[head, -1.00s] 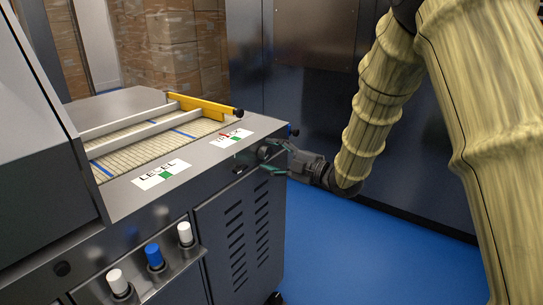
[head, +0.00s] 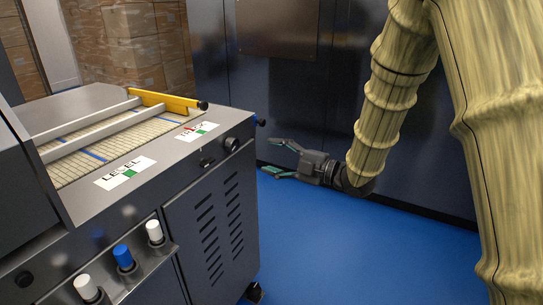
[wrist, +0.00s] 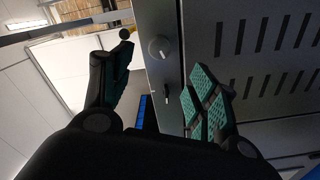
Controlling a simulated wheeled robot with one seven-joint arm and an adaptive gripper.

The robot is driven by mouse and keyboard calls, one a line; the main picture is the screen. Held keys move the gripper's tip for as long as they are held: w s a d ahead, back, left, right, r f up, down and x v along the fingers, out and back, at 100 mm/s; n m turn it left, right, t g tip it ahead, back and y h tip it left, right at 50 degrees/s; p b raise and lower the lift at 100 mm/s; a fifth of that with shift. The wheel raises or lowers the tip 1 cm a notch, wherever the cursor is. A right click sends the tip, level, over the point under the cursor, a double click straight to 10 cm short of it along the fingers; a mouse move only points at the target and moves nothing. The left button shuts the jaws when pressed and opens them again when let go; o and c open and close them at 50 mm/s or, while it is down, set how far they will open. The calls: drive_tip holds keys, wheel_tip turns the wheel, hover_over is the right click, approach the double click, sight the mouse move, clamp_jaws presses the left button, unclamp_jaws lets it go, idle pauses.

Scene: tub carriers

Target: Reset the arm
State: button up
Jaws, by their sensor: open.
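My gripper (head: 272,157) is open and empty. In the head view it hangs in free air to the right of the grey machine's front corner, its fingers pointing left toward the machine. My arm, in a yellowish sleeve, comes down from the upper right. In the wrist view my gripper (wrist: 168,98) shows its two green-padded fingers spread apart with nothing between them. Beyond them is the machine's front panel (wrist: 240,40), with a round knob (wrist: 159,47) and a small switch (wrist: 166,95).
The grey machine (head: 215,230) fills the left side. It has a conveyor, a yellow bar (head: 160,99), labels and a row of white and blue knobs (head: 123,257). Stacked cartons (head: 135,45) stand behind. The blue floor (head: 350,250) is clear, with a dark wall behind it.

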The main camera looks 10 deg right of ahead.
drive_tip(key=s+d+f+m+g+h, duration=0.1)
drive_tip(key=s+d+f+m+h, duration=0.3)
drive_tip(key=f, duration=0.8)
drive_tip(key=s+d+f+m+g+h, duration=0.1)
drive_tip(key=s+f+m+h, duration=0.35)
drive_tip(key=f, duration=0.85)
drive_tip(key=s+d+f+m+h, duration=0.25)
drive_tip(key=s+f+m, duration=0.4)
drive_tip(key=f, duration=0.55)
drive_tip(key=s+d+f+m+g+h, duration=0.1)
drive_tip(key=s+d+f+m+g, duration=0.3)
drive_tip(key=s, duration=0.6)
drive_tip(key=s+a+f+m+g+h, duration=0.1)
drive_tip(key=s+f+m+g, duration=0.1)
drive_tip(key=s+f, duration=0.6)
drive_tip(key=s+d+f+m+g+h, duration=0.1)
drive_tip(key=s+d+f+m+g, duration=0.15)
drive_tip(key=s, duration=0.95)
wheel_tip(320, 180, up, 18)
drive_tip(key=p, duration=1.7)
drive_tip(key=shift+w+a+f+m+h, duration=0.15)
drive_tip(key=shift+w+a+m+h, duration=0.1)
drive_tip(key=shift+m+h, duration=0.1)
